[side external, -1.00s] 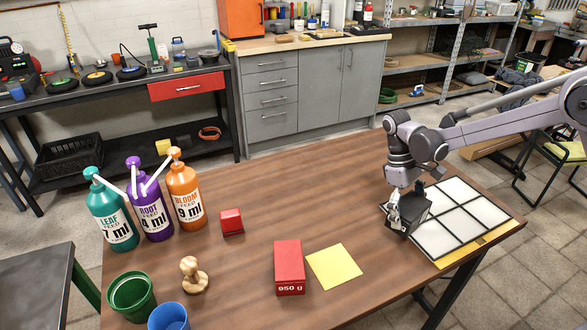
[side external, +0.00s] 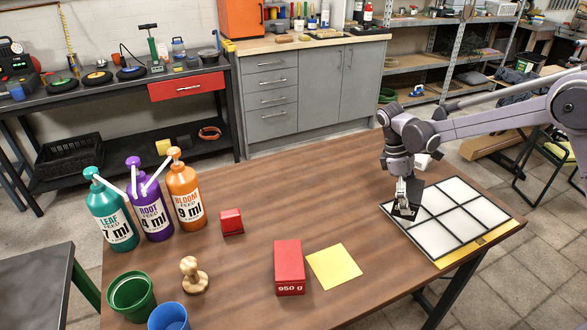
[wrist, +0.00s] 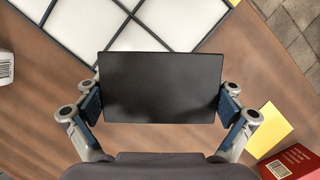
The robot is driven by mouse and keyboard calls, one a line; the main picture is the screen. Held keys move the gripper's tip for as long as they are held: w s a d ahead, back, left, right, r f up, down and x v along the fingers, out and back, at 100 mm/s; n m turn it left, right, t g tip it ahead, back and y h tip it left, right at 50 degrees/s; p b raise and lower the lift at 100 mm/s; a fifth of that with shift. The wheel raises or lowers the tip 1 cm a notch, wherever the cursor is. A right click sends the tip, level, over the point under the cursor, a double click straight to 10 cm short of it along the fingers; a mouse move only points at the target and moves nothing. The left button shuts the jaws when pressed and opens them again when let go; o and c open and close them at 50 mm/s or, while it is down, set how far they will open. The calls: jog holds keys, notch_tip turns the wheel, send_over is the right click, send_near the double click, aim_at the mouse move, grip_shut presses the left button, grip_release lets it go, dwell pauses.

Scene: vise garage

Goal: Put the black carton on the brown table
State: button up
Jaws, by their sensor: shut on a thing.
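The black carton (wrist: 160,88) is between the two blue-padded fingers of my gripper (wrist: 160,108) in the wrist view, with its flat dark face toward the camera. In the side view, my gripper (side external: 404,205) points down and is shut on the carton (side external: 414,192), partly hiding it. They are at the left corner of the white gridded panel (side external: 436,232). I cannot tell how high the carton is above the surface. The brown table (side external: 335,215) lies under everything, with bare wood left of the carton.
A yellow sheet (side external: 334,266), a red 950 g box (side external: 288,268) and a small red box (side external: 231,222) are left of my gripper. Several pump bottles, a wooden stamp (side external: 193,275) and pots stand farther left. A white item (side external: 422,161) is behind my gripper.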

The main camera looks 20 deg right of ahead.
jog(key=w+d+r+n+t, duration=0.2)
jog(key=w+d+n+t, duration=0.1)
jog(key=w+d+n, duration=0.3)
jog(key=w+d+r+n+t, duration=0.3)
jog(key=w+d+n, duration=0.3)
jog(key=n, duration=0.5)
jog(key=shift+d+r+h, duration=0.35)
jog(key=shift+d+h, duration=0.05)
jog(key=shift+d, duration=0.75)
jog(key=w+a+f, duration=0.2)
jog(key=a, duration=0.1)
jog(key=w+a+f, duration=0.2)
jog(key=w+a, duration=0.1)
jog(key=w+a+f, duration=0.2)
jog(key=a+f, duration=0.1)
jog(key=shift+w+f, duration=0.1)
jog(key=shift+w, duration=0.15)
jog(key=shift+f, duration=1.75)
jog(key=o, duration=1.3)
jog(key=shift+f, duration=0.15)
